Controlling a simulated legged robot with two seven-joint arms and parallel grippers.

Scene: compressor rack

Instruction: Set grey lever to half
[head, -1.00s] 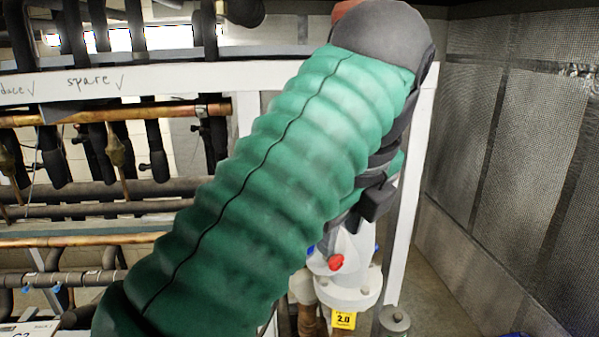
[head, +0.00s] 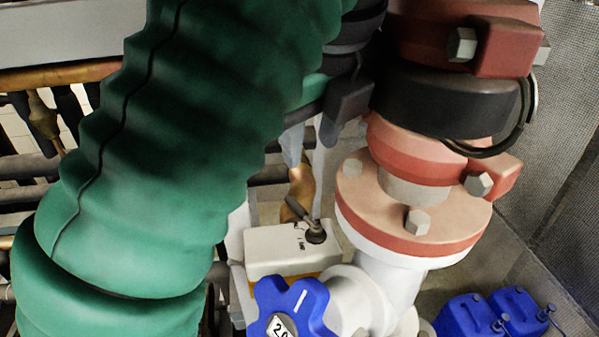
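The lever (head: 299,210) is a short dark grey handle on a round dark pivot, on top of a white box (head: 285,249) in the lower middle of the head view. It slants up and left from its pivot. Small dark marks are on the box beside it; I cannot read them. My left arm's green sleeve fills the left side. My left gripper (head: 306,160) points down just above and behind the lever in the picture. Its grey fingers look apart with nothing between them, partly hidden by the sleeve and dark wrist. I see no clear contact with the lever. My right gripper is out of view.
A red and black flanged assembly (head: 415,200) on white pipe stands close right of the lever. A blue star-shaped handwheel (head: 290,312) marked 2.0 is in front of the box. Pipes run behind at left.

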